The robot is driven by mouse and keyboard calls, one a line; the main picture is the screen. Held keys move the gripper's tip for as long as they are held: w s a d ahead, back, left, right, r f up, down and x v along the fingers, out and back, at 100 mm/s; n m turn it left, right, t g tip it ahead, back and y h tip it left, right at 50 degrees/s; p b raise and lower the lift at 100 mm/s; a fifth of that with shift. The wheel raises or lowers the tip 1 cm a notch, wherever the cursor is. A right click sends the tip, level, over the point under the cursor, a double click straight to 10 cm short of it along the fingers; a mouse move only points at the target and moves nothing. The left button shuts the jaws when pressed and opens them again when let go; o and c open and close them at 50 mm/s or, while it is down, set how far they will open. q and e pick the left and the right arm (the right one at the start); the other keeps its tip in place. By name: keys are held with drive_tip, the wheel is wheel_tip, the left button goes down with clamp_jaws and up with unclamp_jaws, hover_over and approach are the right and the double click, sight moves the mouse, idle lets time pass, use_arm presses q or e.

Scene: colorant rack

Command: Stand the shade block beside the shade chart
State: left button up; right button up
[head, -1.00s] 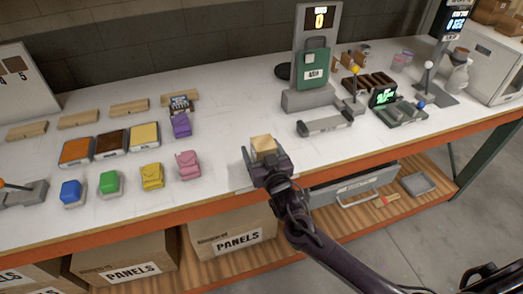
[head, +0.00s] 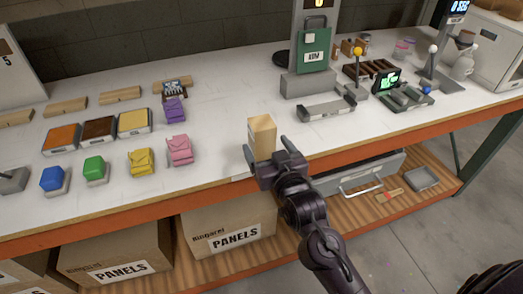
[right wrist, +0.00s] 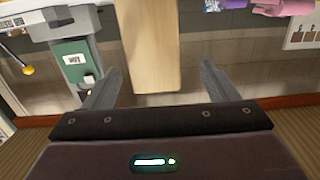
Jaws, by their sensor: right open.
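A pale wooden block (head: 262,137) stands upright on the white bench near its front edge; I take it for the shade block. My right gripper (head: 268,158) is open in front of it, with its fingertips close to the block's lower part. In the right wrist view the block (right wrist: 150,45) shows between and beyond the spread fingers (right wrist: 160,84), with a gap on each side. A light board (head: 14,75) with a brown patch and a 5 stands at the far left, cut by the frame; it may be the shade chart. My left gripper is out of view.
A grey cradle (head: 326,110) stands to the right. Bare bench lies behind the block.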

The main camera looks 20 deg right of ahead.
sight(259, 121)
drive_tip(key=shift+w+d+r+t, duration=0.15)
drive_tip(key=shift+d+r+t, duration=0.15)
drive_tip(key=shift+r, duration=0.05)
drive_tip(key=shift+w+d+r, duration=0.1)
drive_tip(key=shift+w+r, duration=0.15)
drive_tip(key=shift+r, duration=0.05)
drive_tip(key=w, duration=0.2)
drive_tip(key=w+p, duration=0.1)
drive_tip(key=w, duration=0.1)
drive_tip(key=w+p, duration=0.1)
drive_tip(key=w, duration=0.2)
drive_tip(key=shift+a+r, duration=0.2)
drive_tip(key=shift+r, duration=0.1)
drive_tip(key=shift+w+f, duration=0.1)
drive_tip(key=shift+w, duration=0.1)
drive_tip(key=c, duration=1.1)
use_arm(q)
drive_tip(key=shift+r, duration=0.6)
use_arm(e)
drive_tip(key=shift+c, duration=1.1)
drive_tip(key=shift+r, duration=0.2)
